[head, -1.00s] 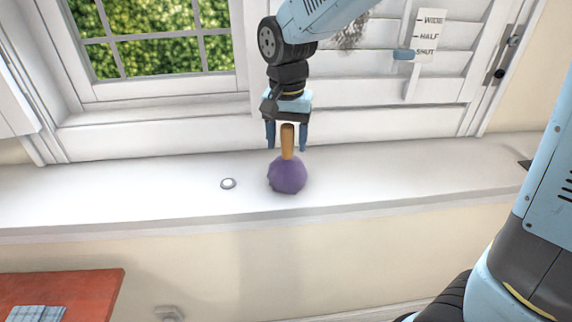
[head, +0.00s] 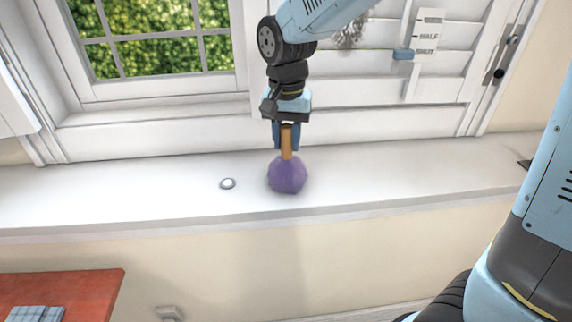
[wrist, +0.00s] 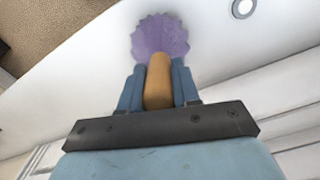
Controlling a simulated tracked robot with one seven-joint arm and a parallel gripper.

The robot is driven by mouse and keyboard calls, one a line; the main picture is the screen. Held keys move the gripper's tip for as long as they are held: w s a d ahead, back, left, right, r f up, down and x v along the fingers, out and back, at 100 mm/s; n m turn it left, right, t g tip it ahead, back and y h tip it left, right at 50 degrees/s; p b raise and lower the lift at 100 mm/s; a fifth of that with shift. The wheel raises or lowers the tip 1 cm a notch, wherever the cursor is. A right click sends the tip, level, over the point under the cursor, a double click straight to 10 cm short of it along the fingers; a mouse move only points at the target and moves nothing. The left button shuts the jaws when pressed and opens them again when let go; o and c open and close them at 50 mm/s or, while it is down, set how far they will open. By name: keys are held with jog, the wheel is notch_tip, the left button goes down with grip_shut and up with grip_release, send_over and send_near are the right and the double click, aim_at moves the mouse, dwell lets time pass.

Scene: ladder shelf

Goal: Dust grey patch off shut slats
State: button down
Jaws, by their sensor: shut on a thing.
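A duster with a purple round head (head: 287,175) and a tan handle (head: 287,139) stands upright, head down, at the white sill. My gripper (head: 286,147) is shut on the handle from above. In the wrist view, the fingers (wrist: 158,88) press on both sides of the handle, with the purple head (wrist: 160,37) beyond them. The fuzzy grey patch (head: 350,33) is on the white shutter slats (head: 450,63) behind my arm, which partly hides it. A blue tab (head: 403,54) sits about level with the word SHUT on a label (head: 429,33).
The white sill (head: 130,195) is mostly clear, with a small round white disc (head: 228,184) left of the duster. A window (head: 150,40) shows at upper left. A red table (head: 75,290) with a folded blue cloth (head: 35,313) is at lower left.

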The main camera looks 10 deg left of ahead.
jog(key=shift+r, duration=3.5)
